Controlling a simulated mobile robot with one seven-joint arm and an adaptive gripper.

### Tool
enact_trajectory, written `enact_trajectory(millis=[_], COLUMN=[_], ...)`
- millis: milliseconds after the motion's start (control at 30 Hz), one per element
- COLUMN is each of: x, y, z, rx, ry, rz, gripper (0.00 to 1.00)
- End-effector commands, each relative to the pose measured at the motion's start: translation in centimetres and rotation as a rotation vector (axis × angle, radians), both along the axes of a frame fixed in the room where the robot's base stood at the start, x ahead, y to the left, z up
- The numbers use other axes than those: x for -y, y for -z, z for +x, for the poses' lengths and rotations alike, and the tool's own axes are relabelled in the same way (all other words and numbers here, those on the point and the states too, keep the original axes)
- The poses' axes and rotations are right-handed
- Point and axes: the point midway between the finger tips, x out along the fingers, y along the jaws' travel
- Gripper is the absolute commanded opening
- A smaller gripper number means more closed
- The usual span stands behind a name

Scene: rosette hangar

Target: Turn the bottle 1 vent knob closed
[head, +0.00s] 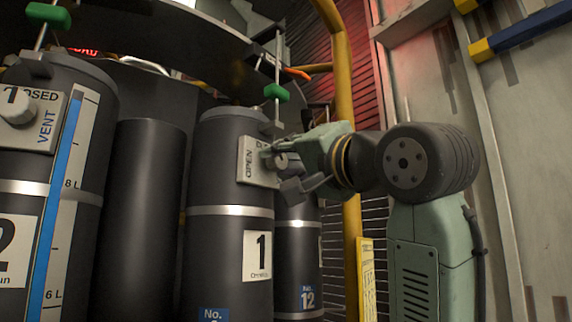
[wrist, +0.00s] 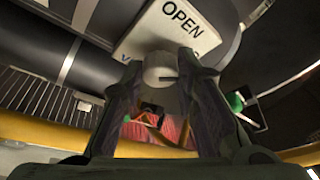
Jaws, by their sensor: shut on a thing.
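Bottle 1 (head: 230,260) is a dark cylinder with a silver band and a white label with a black 1. The plate (wrist: 178,28) with OPEN also shows in the wrist view. The vent knob (wrist: 160,70) is pale and round, with a short dark mark on its face. My gripper (head: 288,172) is at the plate from the right. In the wrist view, my gripper (wrist: 159,66) is shut on the knob, one finger on each side.
Bottle 2 (head: 75,250) stands at the left, its vent knob (head: 17,106) beside CLOSED. A plain dark cylinder (head: 142,210) stands between the bottles. Bottle 12 (head: 298,255) is behind bottle 1. A yellow pipe (head: 344,80) rises behind my arm. Green handles (head: 276,93) hang above.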

Motion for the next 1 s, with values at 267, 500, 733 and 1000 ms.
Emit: enact_trajectory(millis=[267, 500, 733, 1000], x=[-0.23, -0.27, -0.27, -0.21], y=[-0.33, -0.55, -0.63, -0.65], z=[-0.20, -0.26, -0.20, -0.18], rx=[-0.203, -0.362, -0.474, -0.541], ry=[-0.004, -0.005, -0.003, -0.003], rz=[0.164, 0.293, 0.381, 0.437], gripper=[0.00, 0.00, 0.00, 0.00])
